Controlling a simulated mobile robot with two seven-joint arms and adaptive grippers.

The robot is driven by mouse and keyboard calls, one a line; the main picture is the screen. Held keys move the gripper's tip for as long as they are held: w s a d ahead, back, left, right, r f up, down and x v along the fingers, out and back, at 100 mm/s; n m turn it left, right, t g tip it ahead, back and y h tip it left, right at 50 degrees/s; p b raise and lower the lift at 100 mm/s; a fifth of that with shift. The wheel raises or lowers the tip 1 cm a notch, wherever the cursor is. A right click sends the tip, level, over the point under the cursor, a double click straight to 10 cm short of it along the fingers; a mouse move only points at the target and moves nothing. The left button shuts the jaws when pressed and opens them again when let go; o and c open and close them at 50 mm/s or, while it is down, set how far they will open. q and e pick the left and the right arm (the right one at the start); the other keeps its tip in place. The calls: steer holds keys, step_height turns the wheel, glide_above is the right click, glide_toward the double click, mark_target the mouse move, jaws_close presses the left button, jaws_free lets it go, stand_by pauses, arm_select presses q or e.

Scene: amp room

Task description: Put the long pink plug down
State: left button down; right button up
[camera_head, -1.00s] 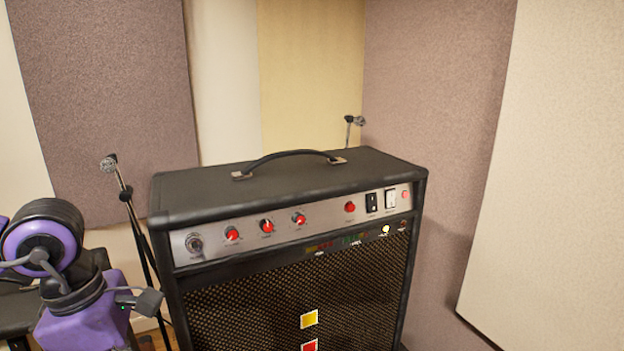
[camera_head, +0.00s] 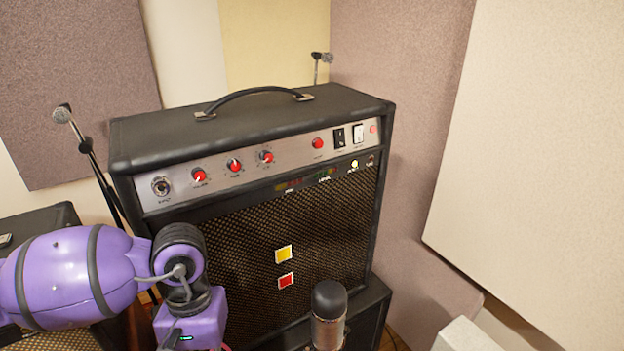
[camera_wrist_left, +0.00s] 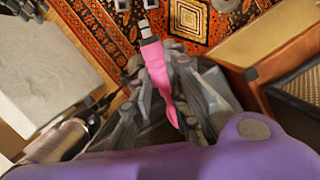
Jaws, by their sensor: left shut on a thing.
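The long pink plug (camera_wrist_left: 158,68) shows in the left wrist view, with a metal tip at its upper end. My left gripper (camera_wrist_left: 155,50) is shut on it, with fingers on both sides of its pink body. The plug is over the floor with its rug, beside the amp. In the head view my left arm comes in from the left in front of the amp; its fingers and the plug are below the picture's edge. My right gripper cannot be made out for certain in these frames.
A black amp (camera_head: 260,190) with red knobs and an input socket (camera_head: 161,186) stands on a dark cabinet. A microphone (camera_head: 328,310) stands in front. A patterned rug (camera_wrist_left: 92,25) covers the floor. A pale block (camera_head: 466,337) is at lower right.

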arm_select(q)
steer(key=shift+d+f+m, duration=0.25)
steer(key=shift+d+m, duration=0.15)
steer(key=shift+m, duration=0.3)
step_height(320, 180, up, 15)
steer(key=w+t+p, duration=0.2)
steer(key=p, duration=0.4)
steer(key=shift+w+r+t+p, duration=0.2)
steer(key=shift+w+t+p, duration=0.05)
steer(key=shift+t+p, duration=0.05)
arm_select(e)
step_height(320, 180, up, 6)
steer(key=w+a, duration=0.2)
steer(key=w, duration=0.1)
steer(key=shift+t, duration=0.3)
